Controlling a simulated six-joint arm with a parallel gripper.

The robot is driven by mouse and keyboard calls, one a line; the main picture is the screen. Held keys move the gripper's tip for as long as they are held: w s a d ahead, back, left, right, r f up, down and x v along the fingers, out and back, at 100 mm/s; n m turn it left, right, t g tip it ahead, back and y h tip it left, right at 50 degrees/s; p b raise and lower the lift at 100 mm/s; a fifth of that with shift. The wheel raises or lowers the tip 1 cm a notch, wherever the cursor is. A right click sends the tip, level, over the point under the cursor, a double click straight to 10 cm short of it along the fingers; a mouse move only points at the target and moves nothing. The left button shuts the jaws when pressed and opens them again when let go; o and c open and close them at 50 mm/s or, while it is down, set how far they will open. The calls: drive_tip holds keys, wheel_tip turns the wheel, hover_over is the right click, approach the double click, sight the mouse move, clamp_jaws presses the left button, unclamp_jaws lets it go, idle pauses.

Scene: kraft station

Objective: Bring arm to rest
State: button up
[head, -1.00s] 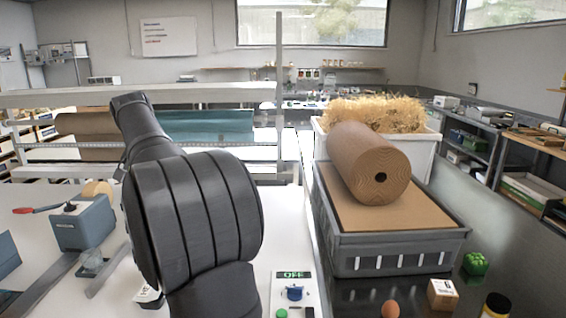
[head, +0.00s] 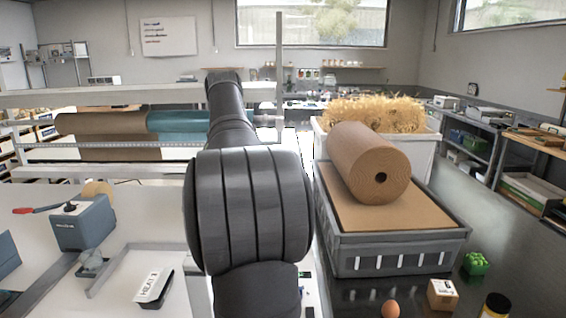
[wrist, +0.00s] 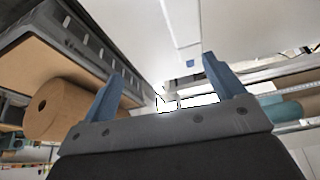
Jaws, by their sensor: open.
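My gripper (wrist: 160,84) shows in the wrist view with its two blue fingers spread apart and nothing between them. In the head view my dark arm stands upright in the middle, and its links hide the gripper itself. The wrist view shows a brown paper roll (wrist: 62,108) to the left of the fingers and a grey crate (wrist: 85,38) above it. The gripper touches nothing that I can see.
A grey crate (head: 395,258) bears a brown roll (head: 372,165) right of my arm. A blue tape dispenser (head: 84,222) and a box marked HEAT (head: 155,287) stand on the white bench at left. An egg (head: 390,309), small carton (head: 442,294) and green object (head: 475,264) lie at front right.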

drive_tip(key=w+d+m, duration=0.1)
drive_tip(key=d+m, duration=0.1)
drive_tip(key=d, duration=1.4)
drive_tip(key=shift+r+h, duration=0.15)
drive_tip(key=shift+h, duration=0.25)
drive_tip(key=shift+w+d, duration=0.1)
drive_tip(key=shift+o, duration=1.4)
